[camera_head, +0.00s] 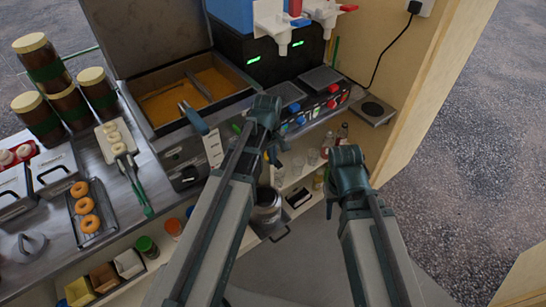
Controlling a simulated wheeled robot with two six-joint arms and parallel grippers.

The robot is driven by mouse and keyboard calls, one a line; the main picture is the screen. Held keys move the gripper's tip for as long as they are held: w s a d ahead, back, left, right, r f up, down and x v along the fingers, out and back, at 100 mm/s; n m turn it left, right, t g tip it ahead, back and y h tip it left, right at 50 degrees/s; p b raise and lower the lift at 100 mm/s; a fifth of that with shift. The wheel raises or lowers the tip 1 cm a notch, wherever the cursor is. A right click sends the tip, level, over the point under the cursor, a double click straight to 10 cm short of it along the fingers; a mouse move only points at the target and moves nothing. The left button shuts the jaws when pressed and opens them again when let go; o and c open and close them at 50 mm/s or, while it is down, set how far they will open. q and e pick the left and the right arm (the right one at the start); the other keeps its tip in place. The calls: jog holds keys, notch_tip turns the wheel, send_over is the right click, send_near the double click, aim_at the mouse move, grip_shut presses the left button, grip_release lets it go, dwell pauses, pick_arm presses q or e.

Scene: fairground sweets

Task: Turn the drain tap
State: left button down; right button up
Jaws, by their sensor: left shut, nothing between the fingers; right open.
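The steel fryer (125,92) stands open on the counter, its lid (150,35) raised, with brown-orange oil (168,104) inside. Its dark front panel (186,168) is partly covered by my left arm. I cannot make out the drain tap; that part of the front is behind my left arm. A grey metal pot (267,208) stands below, beside my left arm.
Jars (68,105) and trays of doughnuts (86,206) stand on the left. A slush machine (270,60) and a control box (322,108) stand at the back right. Bottles and glasses sit on the lower shelf. A wooden wall (425,85) bounds the right.

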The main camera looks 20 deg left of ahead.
pick_arm(q)
jog(key=shift+s+a+f+t+h, duration=0.1)
jog(key=shift+s+t+h, duration=0.1)
jog(key=shift+t+h, duration=0.1)
jog(key=shift+s+a+t+h+b, duration=0.15)
jog(key=shift+t+h+b, duration=0.25)
jog(key=shift+t+b, duration=0.15)
jog(key=shift+s+a+f, duration=0.2)
jog(key=shift+s+f, duration=0.05)
jog(key=shift+f, duration=0.1)
dwell(0.4)
jog(key=shift+r, duration=0.1)
dwell(0.4)
